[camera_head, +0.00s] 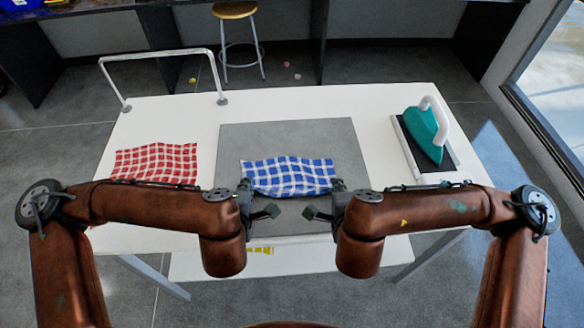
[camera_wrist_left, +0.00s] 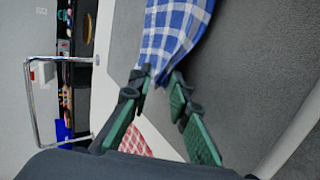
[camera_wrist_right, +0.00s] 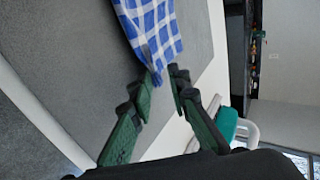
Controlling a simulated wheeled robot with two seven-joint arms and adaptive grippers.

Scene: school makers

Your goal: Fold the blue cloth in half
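The blue-and-white checked cloth (camera_head: 289,175) lies on the grey mat (camera_head: 235,145), with its near edge bulging and rumpled. My left gripper (camera_head: 257,200) is at its near left corner, and my right gripper (camera_head: 328,200) is at its near right corner. Both have their fingers spread. In the left wrist view the cloth (camera_wrist_left: 172,35) tapers to a corner between the fingertips (camera_wrist_left: 158,80). In the right wrist view the cloth (camera_wrist_right: 150,30) likewise tapers to a corner between the fingertips (camera_wrist_right: 160,82). I cannot tell whether the fingers touch it.
A red checked cloth (camera_head: 157,161) lies left on the white table (camera_head: 300,105). A teal iron (camera_head: 424,134) stands on a dark stand (camera_head: 447,164) at the right. A white metal rail (camera_head: 160,54) rises at the back left. A stool (camera_head: 236,12) is behind the table.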

